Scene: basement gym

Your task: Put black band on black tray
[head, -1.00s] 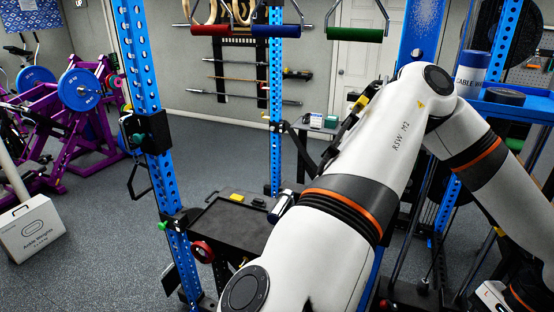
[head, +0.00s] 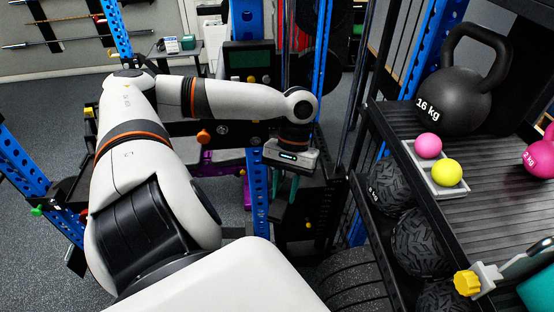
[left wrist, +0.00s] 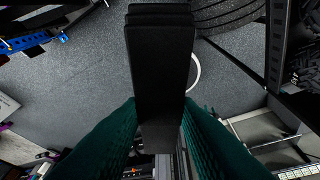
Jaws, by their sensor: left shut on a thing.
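My left gripper (head: 286,192) hangs downward at the end of the left arm, in the middle of the head view. Its teal fingers are partly lost against dark things behind. In the left wrist view the fingers are shut on the black band (left wrist: 160,70), a dark, folded-looking strip held up off the floor. I cannot make out the band clearly in the head view. I cannot pick out the black tray for sure now; my left arm covers much of the left side.
A rack shelf (head: 490,215) on the right holds a 16 kg kettlebell (head: 452,98), a pink ball (head: 428,146) and a yellow ball (head: 447,172) in a grey tray. Black medicine balls (head: 420,240) sit below. Blue uprights (head: 258,190) stand close to my left gripper.

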